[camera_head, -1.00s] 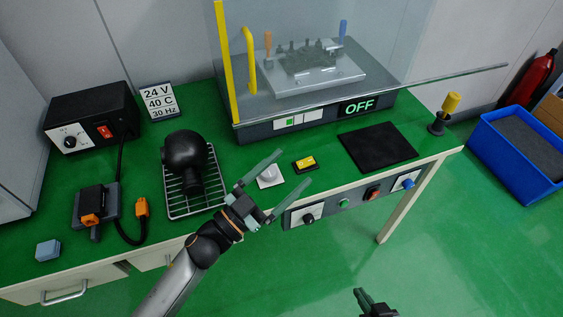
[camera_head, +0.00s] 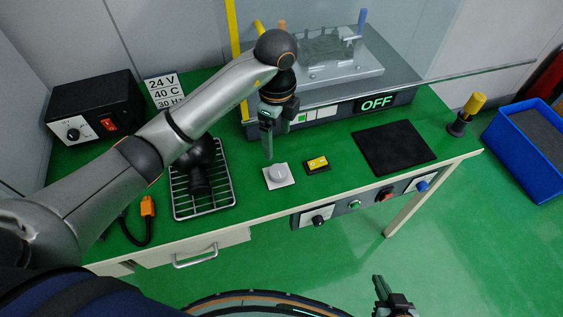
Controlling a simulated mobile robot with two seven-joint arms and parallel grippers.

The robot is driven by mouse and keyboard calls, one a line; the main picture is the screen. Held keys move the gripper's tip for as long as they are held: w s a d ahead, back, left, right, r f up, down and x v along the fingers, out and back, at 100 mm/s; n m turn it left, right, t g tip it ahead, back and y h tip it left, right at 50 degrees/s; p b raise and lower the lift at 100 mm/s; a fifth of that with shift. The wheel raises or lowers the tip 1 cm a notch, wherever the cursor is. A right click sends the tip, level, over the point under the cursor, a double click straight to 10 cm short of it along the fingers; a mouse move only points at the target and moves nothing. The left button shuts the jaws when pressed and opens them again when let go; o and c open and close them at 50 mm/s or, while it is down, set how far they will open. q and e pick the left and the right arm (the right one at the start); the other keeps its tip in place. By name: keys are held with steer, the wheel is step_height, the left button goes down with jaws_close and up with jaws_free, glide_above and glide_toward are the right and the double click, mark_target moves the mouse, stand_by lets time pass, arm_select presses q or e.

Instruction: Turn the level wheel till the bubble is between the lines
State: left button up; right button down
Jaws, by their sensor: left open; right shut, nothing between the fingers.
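A round pale wheel (camera_head: 278,173) sits on a white square plate on the green bench, near its front edge. A small black block with a yellow top (camera_head: 317,164), which looks like the level, lies just right of it. The bubble and its lines are too small to make out. My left gripper (camera_head: 268,156) points down just behind and above the wheel; it is open, with its fingers nearly in line in this view. I cannot tell whether it touches the plate. My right gripper (camera_head: 379,283) is shut and empty, low in front of the bench.
A wire rack (camera_head: 222,205) with a black round-headed tool stands left of the wheel. A black mat (camera_head: 393,147) lies to the right. Behind is a glass-fronted machine with an OFF display (camera_head: 376,102). A control panel (camera_head: 338,213) with knobs is on the bench's front edge.

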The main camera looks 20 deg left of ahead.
mark_target(278, 170)
arm_select(q)
step_height(278, 170, down, 12)
steer(key=shift+s+f+p, duration=0.1)
steer(key=shift+p, duration=0.2)
steer(key=shift+c, duration=0.2)
steer(key=c, duration=1.3)
